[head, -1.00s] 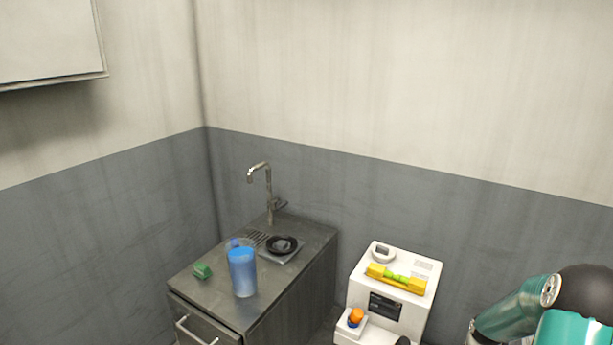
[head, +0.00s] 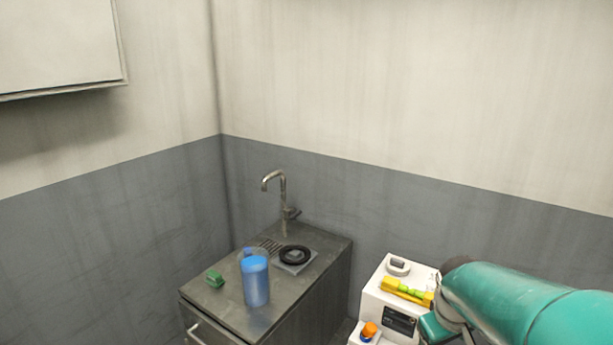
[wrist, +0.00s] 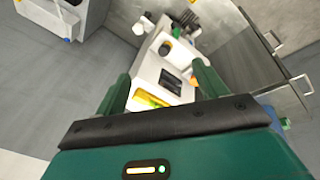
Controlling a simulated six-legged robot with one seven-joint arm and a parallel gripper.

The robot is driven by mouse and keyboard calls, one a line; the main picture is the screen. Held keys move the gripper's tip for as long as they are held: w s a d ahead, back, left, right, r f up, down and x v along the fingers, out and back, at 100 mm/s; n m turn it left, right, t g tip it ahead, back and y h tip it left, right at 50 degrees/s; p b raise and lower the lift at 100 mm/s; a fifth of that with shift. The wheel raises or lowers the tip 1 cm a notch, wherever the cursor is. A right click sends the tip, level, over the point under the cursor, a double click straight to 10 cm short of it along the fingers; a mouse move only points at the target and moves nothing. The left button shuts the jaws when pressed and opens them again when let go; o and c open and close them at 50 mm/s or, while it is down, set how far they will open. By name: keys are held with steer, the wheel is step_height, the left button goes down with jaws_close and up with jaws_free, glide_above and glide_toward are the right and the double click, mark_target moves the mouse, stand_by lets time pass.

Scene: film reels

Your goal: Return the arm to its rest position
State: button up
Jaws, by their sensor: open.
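My gripper (wrist: 161,84) shows in the wrist view with its two green fingers spread apart and nothing held between them. Beyond the fingers is the white machine (wrist: 172,62), with a yellow part (wrist: 150,99) on it. In the head view my teal arm (head: 520,305) reaches in from the lower right, in front of the right side of the white machine (head: 375,306). My fingertips cannot be made out clearly there.
A grey cabinet (head: 225,314) with a tap (head: 283,195) stands left of the machine. It carries a blue cup (head: 255,281), a black round piece (head: 295,255) and a green block (head: 215,279). A wall cabinet (head: 60,45) hangs upper left. Open floor (wrist: 60,100) shows left in the wrist view.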

steer(key=s+a+r+m+t+y, duration=0.2)
steer(key=s+a+r+m, duration=0.1)
steer(key=s+a+r, duration=0.5)
steer(key=s+a, duration=0.3)
steer(key=s, duration=0.2)
steer(key=shift+a+t, duration=0.25)
steer(key=shift+t, duration=0.15)
stand_by(1.0)
